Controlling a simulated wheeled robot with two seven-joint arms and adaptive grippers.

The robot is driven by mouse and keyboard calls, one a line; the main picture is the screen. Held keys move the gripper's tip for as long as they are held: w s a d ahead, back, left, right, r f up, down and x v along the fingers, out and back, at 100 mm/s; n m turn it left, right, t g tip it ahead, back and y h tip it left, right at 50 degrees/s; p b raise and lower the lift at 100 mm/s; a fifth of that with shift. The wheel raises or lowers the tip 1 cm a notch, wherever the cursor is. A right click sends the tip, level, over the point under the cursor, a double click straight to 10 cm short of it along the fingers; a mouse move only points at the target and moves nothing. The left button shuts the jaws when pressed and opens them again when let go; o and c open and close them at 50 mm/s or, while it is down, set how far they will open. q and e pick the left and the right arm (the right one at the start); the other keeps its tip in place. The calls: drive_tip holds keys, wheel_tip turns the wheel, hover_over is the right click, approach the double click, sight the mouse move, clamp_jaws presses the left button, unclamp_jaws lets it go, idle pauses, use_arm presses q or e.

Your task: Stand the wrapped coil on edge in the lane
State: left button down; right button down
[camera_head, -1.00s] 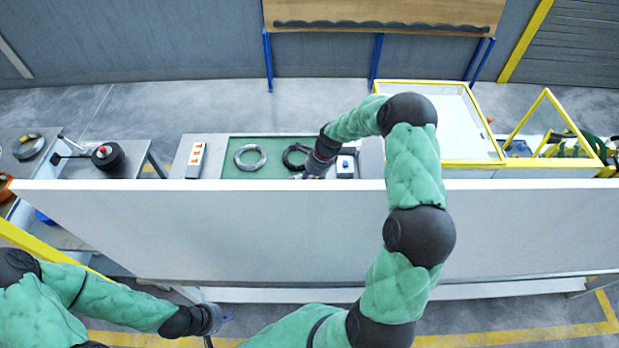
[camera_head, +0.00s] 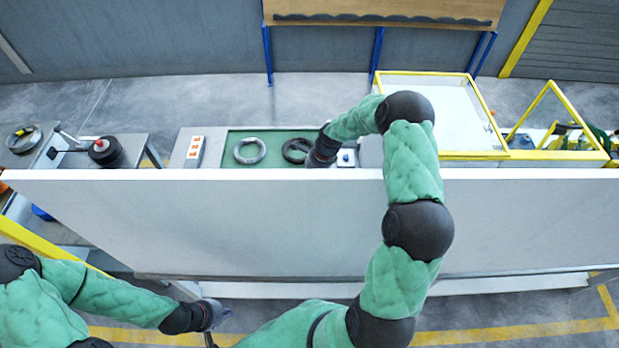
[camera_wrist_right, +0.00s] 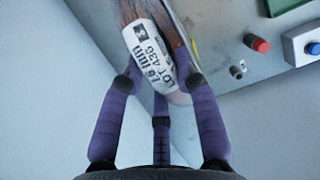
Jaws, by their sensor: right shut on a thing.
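In the right wrist view, my right gripper (camera_wrist_right: 158,88) has its purple fingers closed on the wrapped coil (camera_wrist_right: 166,16). The coil is brown with a white printed label (camera_wrist_right: 152,55), and only part of it shows, at the top of the picture. In the head view, the right gripper and the held coil are hidden behind the long white panel (camera_head: 250,225). My left gripper (camera_head: 222,314) hangs low at the lower left, apart from the tables; its fingers are too small to read. I cannot make out the lane.
Behind the panel, a light coil (camera_head: 250,151) and a dark coil (camera_head: 296,150) lie on a green mat (camera_head: 272,136). A switch box (camera_head: 194,150) stands left of them, and a yellow-framed enclosure (camera_head: 440,105) to the right. A red button (camera_wrist_right: 261,46) shows near the held coil.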

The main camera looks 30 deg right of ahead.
drive_tip(key=shift+f+b, duration=0.4)
drive_tip(key=shift+f, duration=0.1)
idle(0.4)
drive_tip(key=c, duration=0.9)
unclamp_jaws()
drive_tip(key=shift+o, duration=0.3)
drive_tip(key=shift+f, duration=0.1)
drive_tip(key=v, duration=1.2)
drive_tip(key=shift+w, duration=0.1)
